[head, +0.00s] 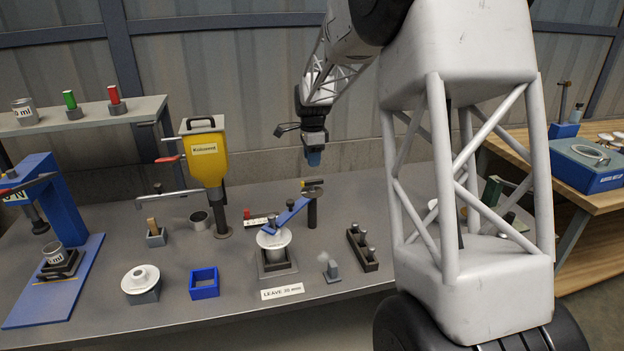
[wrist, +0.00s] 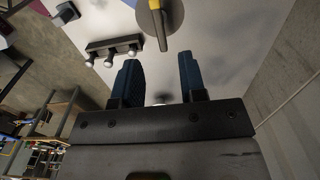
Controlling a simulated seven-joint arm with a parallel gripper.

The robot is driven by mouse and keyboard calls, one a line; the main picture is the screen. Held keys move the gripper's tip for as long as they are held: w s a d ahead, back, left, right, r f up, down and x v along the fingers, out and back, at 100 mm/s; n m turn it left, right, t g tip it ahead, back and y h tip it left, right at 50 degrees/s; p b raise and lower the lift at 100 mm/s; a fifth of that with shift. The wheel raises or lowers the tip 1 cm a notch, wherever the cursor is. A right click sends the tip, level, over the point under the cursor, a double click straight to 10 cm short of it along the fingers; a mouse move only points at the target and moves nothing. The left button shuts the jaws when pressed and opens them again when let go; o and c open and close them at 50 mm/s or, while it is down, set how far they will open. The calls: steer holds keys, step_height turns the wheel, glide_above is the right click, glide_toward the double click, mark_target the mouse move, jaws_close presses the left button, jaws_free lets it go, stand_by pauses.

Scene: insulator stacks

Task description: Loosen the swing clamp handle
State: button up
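The swing clamp has a dark upright post (head: 312,213) and a blue arm (head: 290,215) that reaches down left over a white insulator disc (head: 273,239) in a grey fixture. Its handle (head: 313,184), a yellowish bar, is at the top of the post. In the wrist view the handle (wrist: 161,30) lies across a round brown head, ahead of the fingertips and near the top edge. My gripper (head: 313,160) hangs above the handle, apart from it. In the wrist view my gripper (wrist: 160,68) is open, its two blue fingers wide apart with nothing between them.
A dark rack with several pegs (head: 362,249) stands right of the clamp. A yellow dispenser (head: 204,155), a blue square frame (head: 204,283) and another white disc (head: 141,279) are to the left. A label card (head: 282,291) lies at the front edge.

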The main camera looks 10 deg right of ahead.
mark_target(312, 186)
steer(key=shift+f, duration=0.15)
steer(key=shift+f, duration=3.8)
jaws_close()
